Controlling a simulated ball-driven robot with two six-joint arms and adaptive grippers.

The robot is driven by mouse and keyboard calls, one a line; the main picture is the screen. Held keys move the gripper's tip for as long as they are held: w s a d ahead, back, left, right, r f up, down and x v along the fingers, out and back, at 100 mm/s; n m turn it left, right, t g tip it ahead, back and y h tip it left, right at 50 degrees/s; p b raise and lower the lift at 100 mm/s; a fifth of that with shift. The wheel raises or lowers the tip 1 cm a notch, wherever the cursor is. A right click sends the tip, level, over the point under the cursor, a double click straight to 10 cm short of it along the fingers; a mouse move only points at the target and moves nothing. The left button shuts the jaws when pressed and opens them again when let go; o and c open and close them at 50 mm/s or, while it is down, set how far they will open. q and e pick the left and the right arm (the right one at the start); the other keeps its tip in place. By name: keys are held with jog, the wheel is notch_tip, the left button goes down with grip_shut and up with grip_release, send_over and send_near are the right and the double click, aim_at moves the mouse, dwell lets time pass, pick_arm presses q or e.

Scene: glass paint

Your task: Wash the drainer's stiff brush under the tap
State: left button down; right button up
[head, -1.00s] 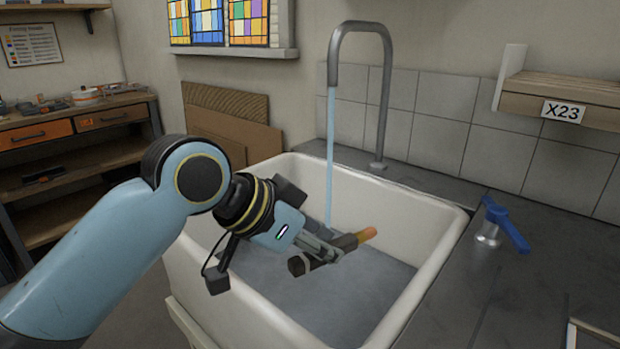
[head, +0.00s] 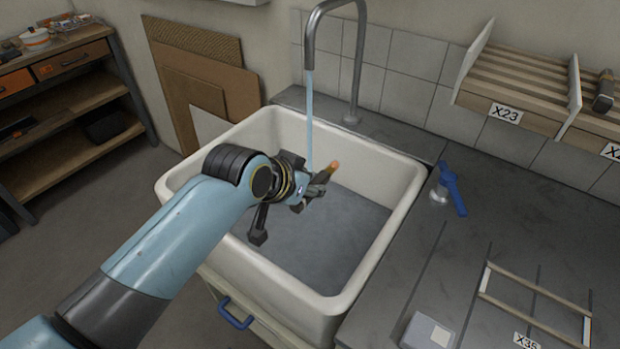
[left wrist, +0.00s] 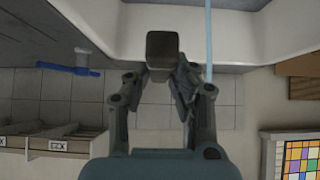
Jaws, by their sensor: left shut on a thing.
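My left gripper (head: 314,188) is shut on the brush (head: 330,170), above the sink basin (head: 400,215). The brush shows a dark body and an orange end pointing up and right in the head view. In the left wrist view its dark blocky end (left wrist: 162,50) sticks out between the fingers (left wrist: 160,90). The tap (head: 309,50) runs a thin blue stream (head: 309,115) down close to the gripper. In the left wrist view the stream (left wrist: 208,35) passes to the right of the brush, apart from it in the picture. The bristles cannot be made out.
A blue tap lever (head: 451,188) stands on the counter right of the sink. Slatted wooden racks, one labelled X23 (head: 506,112), hang on the wall. A low frame labelled X35 (head: 535,297) lies on the counter.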

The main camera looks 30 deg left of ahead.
pick_arm(q)
jog(key=shift+w+a+f+b, duration=0.25)
jog(key=shift+w+a+b, duration=0.05)
jog(key=shift+a, duration=0.05)
jog(key=w+a+f+b, duration=0.2)
jog(key=w+a+b, duration=0.5)
jog(key=a, duration=0.3)
jog(key=shift+w, duration=0.45)
jog(key=shift+w+d+f, duration=0.1)
jog(key=shift+d, duration=0.05)
jog(key=shift+w+d, duration=0.3)
jog(key=shift+w, duration=0.05)
jog(key=shift+s, duration=0.1)
jog(key=shift+s+a+p, duration=0.4)
jog(key=shift+p, duration=0.1)
jog(key=shift+w+d, duration=0.1)
